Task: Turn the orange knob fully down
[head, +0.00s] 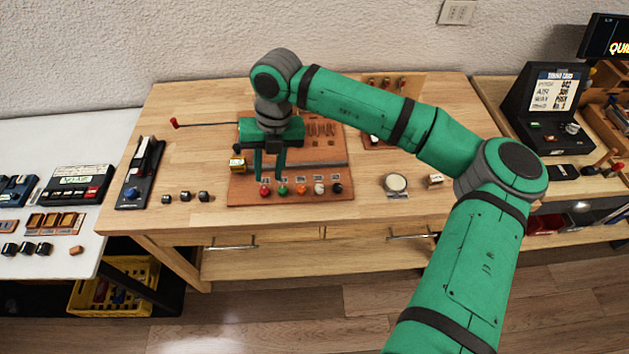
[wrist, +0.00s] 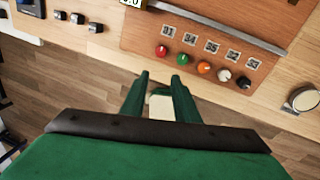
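The orange knob (head: 301,189) is the middle one in a row of coloured knobs along the front of a reddish-brown wooden board (head: 330,160). In the wrist view the orange knob (wrist: 204,67) lies ahead and to the right of the fingertips, below a numbered label. My gripper (head: 269,177) points down over the left part of the board, near the red and green knobs and left of the orange one. In the wrist view my gripper (wrist: 160,80) has a clear gap between its fingers and holds no knob. Which way the orange knob is turned is too small to tell.
The red knob (wrist: 161,51) and green knob (wrist: 183,59) sit left of the orange one; the white knob (wrist: 224,75) and black knob (wrist: 243,82) sit right. A metal strip (wrist: 220,22) runs behind the labels. A round white-topped piece (head: 395,183) stands right of the board.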

